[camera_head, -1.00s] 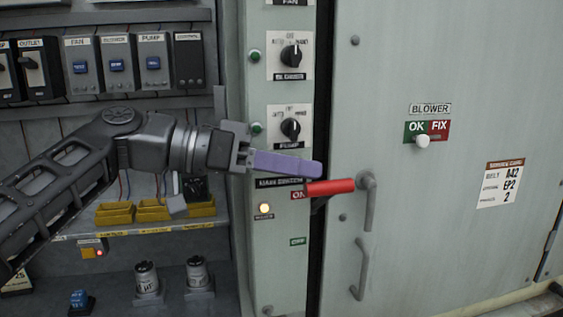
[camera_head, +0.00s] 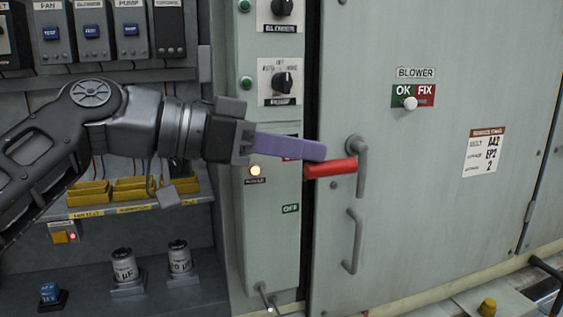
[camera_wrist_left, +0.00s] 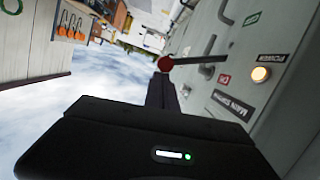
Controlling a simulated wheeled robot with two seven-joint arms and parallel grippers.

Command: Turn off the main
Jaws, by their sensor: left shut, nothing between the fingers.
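The main switch's red handle (camera_head: 330,168) sticks out at the panel's edge beside the door, level with the partly hidden ON label and above the green OFF label (camera_head: 291,209). In the left wrist view the red handle end (camera_wrist_left: 166,63) sits on a grey bar, beside the ON label (camera_wrist_left: 224,79) and the MAIN SWITCH label (camera_wrist_left: 232,106). My left gripper (camera_head: 322,152) has its purple fingers shut and empty, just above the red handle. I cannot tell whether they touch. The POWER lamp (camera_head: 255,171) is lit. My right gripper is not in view.
A grey door (camera_head: 440,180) with bent and straight handles (camera_head: 351,240) fills the right, close by the red handle. Rotary knobs (camera_head: 281,81) are on the panel above my gripper. Yellow bins (camera_head: 130,189) and capacitors (camera_head: 125,267) stand on the left.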

